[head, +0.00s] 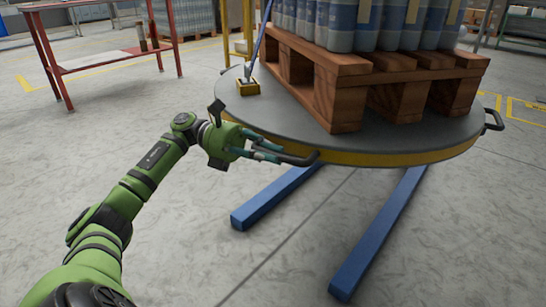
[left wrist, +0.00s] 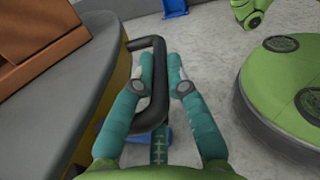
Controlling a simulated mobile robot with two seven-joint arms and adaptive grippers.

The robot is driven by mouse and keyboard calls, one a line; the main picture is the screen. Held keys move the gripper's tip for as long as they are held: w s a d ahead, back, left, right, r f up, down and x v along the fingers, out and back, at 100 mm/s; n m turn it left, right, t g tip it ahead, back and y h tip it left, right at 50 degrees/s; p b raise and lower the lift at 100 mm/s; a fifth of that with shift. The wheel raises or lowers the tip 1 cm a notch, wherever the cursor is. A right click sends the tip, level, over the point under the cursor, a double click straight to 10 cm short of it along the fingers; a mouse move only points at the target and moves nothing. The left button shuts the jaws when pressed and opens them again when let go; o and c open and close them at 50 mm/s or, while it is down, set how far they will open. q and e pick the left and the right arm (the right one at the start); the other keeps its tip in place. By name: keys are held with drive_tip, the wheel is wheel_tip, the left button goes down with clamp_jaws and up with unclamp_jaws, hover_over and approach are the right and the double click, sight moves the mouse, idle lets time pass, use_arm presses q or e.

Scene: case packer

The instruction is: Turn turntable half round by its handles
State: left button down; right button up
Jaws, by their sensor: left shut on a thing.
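The round grey turntable (head: 270,110) with a yellow rim stands in front of me. It bears a wooden pallet (head: 345,112) loaded with several wrapped bottles (head: 350,20). One black handle (head: 302,160) sticks out of the near rim, and another handle (head: 494,120) sits on the right rim. My left gripper (head: 270,152) is at the near handle, shut on it. In the left wrist view the teal fingers lie on both sides of the handle bar (left wrist: 158,85). My right gripper cannot be made out in the head view.
Blue floor beams (head: 380,232) run out from under the turntable toward me. A red table frame (head: 110,60) stands at the back left. Grey floor is clear at the left and front.

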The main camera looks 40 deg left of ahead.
use_arm(q)
drive_tip(key=shift+a+r, duration=0.15)
drive_tip(key=shift+a, duration=0.15)
drive_tip(key=c, duration=1.2)
unclamp_jaws()
drive_tip(key=shift+d, duration=0.1)
drive_tip(key=shift+c, duration=0.2)
drive_tip(key=s+a, duration=0.1)
drive_tip(key=a, duration=0.6)
drive_tip(key=shift+s+a, duration=0.2)
drive_tip(key=shift+a, duration=0.05)
